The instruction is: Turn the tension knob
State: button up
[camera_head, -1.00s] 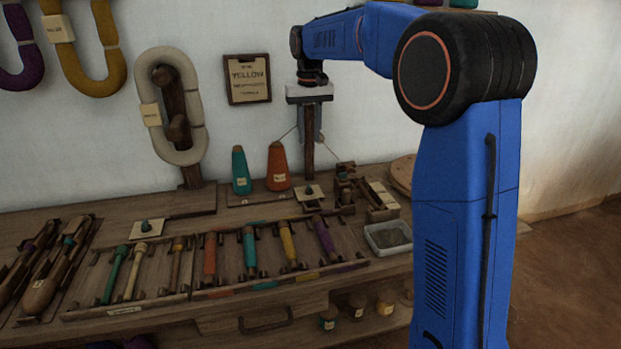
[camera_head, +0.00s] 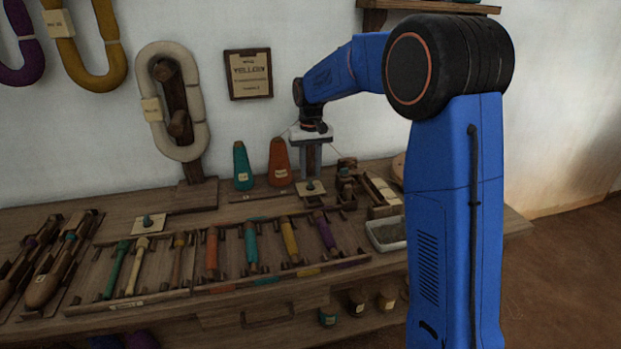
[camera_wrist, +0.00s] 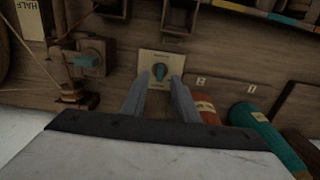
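A small dark teal knob (camera_wrist: 160,71) sits on a pale square plate (camera_wrist: 152,58) in the wrist view; the plate's lettering is too small to read. The plate also shows in the head view (camera_head: 312,195), on the bench under my gripper. My gripper (camera_head: 311,174) points down there. In the wrist view its two grey fingers (camera_wrist: 159,80) are apart, with the knob between their tips as seen from the camera. I cannot tell whether they touch it or are still above it. A similar knob on a plate (camera_head: 148,223) is farther left on the bench.
A teal cone (camera_head: 242,167) and an orange cone (camera_head: 279,163) stand close left of my gripper. A wooden device with a teal knob (camera_wrist: 88,62) is on the other side. A rack of coloured bobbins (camera_head: 250,244) lies in front. A grey tray (camera_head: 386,235) is right.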

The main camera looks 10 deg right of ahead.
aim_at(310, 181)
jog(key=shift+f, duration=1.55)
grip_shut()
jog(key=n, duration=0.5)
jog(key=shift+n, duration=0.4)
jog(key=n, duration=0.5)
jog(key=shift+n, duration=0.7)
